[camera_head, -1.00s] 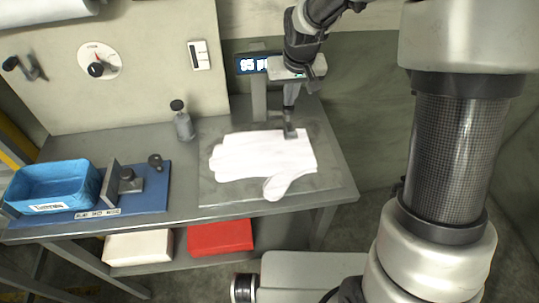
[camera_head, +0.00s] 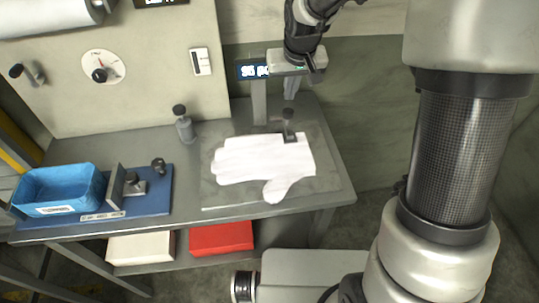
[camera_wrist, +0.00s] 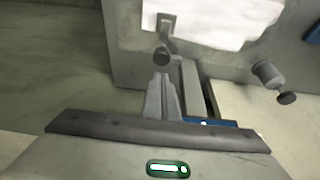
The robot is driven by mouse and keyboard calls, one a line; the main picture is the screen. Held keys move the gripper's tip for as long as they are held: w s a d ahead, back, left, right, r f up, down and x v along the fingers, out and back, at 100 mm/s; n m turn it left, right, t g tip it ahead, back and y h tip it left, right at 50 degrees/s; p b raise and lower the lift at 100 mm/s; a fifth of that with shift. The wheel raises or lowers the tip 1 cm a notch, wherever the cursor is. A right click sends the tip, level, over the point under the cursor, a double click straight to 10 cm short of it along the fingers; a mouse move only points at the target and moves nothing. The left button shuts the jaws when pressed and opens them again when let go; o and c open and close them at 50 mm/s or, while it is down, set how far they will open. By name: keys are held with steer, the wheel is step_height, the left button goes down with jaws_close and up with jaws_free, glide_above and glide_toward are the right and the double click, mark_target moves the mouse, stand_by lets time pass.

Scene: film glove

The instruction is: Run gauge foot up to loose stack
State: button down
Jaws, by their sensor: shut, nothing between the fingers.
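A white glove (camera_head: 255,165) lies flat on a grey plate (camera_head: 325,183) on the bench; I cannot tell how many layers it has. A small dark clip-like foot with an upright knob (camera_head: 288,116) rests on the glove's cuff. In the wrist view the knob (camera_wrist: 161,57) is just beyond my fingertips. My gripper (camera_head: 290,97) is shut and empty, pointing down above the knob and apart from it. A blue fixture (camera_head: 153,206) at left carries an upright plate and a block with a knob (camera_head: 135,186). I cannot tell which piece is the gauge foot.
A blue tray (camera_head: 60,190) sits on the fixture's left. A grey bottle-like piece (camera_head: 185,128) stands near the back panel. A post with a blue display (camera_head: 252,70) rises behind the glove. White and red packs lie on the lower shelf. The bench between fixture and plate is clear.

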step_height(320, 180, up, 10)
steer(key=p, duration=0.6)
stand_by(0.4)
stand_by(0.4)
steer(key=s+d+r+m+t, duration=0.1)
steer(key=s+d+r, duration=0.6)
steer(key=s+r, duration=0.45)
steer(key=s+d+m, duration=0.1)
steer(key=s+d, duration=0.3)
steer(key=s, duration=1.2)
steer(key=shift+s+d+f+t+h, duration=0.2)
steer(key=shift+f+t+h, duration=0.1)
steer(key=shift+f+h, duration=0.1)
